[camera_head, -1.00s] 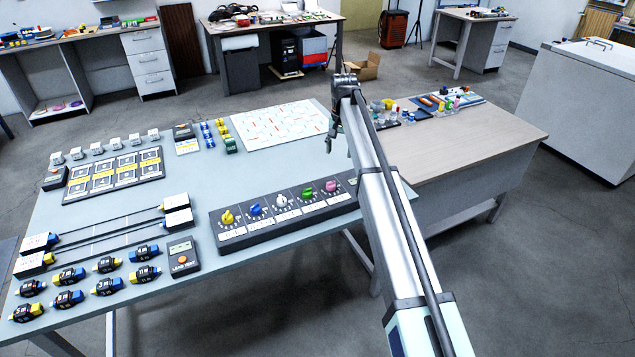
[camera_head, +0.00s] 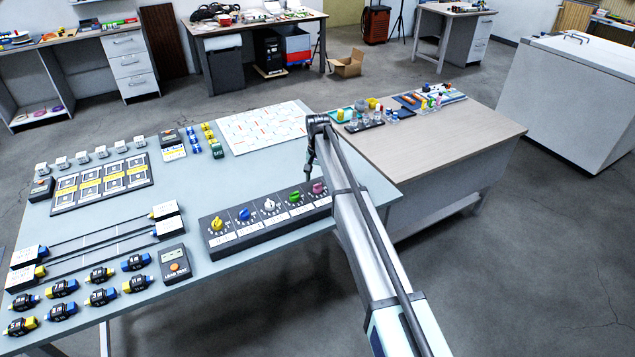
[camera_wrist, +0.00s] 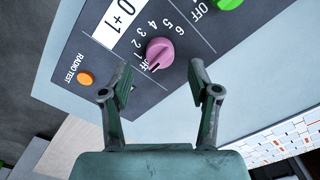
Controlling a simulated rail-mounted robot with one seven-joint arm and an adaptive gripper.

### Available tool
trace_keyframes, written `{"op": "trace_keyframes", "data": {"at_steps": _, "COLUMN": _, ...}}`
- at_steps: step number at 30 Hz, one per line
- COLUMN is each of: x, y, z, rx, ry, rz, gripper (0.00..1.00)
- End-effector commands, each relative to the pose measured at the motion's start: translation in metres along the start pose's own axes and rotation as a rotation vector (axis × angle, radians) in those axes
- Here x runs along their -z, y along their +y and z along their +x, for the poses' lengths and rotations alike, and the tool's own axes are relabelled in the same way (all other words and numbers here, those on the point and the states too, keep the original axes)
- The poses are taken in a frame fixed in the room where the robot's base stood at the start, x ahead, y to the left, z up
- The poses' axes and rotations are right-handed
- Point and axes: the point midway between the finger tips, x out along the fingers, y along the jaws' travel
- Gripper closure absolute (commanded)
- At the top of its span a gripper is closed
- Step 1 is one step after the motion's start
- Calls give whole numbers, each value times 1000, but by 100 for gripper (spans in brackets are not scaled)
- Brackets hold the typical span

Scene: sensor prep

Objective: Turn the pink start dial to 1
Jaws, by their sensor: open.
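The pink dial (camera_head: 318,188) is the rightmost knob on the dark dial panel (camera_head: 248,233). In the wrist view the pink dial (camera_wrist: 160,50) has marks OFF and 1 to 6 around it. In the head view my gripper (camera_head: 309,168) is above the panel's right end, close to the dial; contact does not show.
Green (camera_head: 295,197), white (camera_head: 270,205), blue (camera_head: 244,213) and yellow (camera_head: 216,223) dials share the panel. An orange RADIO TEST button (camera_wrist: 85,78) is near the pink dial. A patterned white board (camera_head: 262,127) lies behind. The blue-grey tabletop between is clear.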

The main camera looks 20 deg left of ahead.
Motion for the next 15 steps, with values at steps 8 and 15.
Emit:
{"op": "trace_keyframes", "data": {"at_steps": 8, "x": 0, "y": 0, "z": 30, "rx": 0, "ry": 1, "rz": 0, "gripper": 39}}
{"op": "trace_keyframes", "data": {"at_steps": 15, "x": 0, "y": 0, "z": 37, "rx": 0, "ry": 1, "rz": 0, "gripper": 39}}
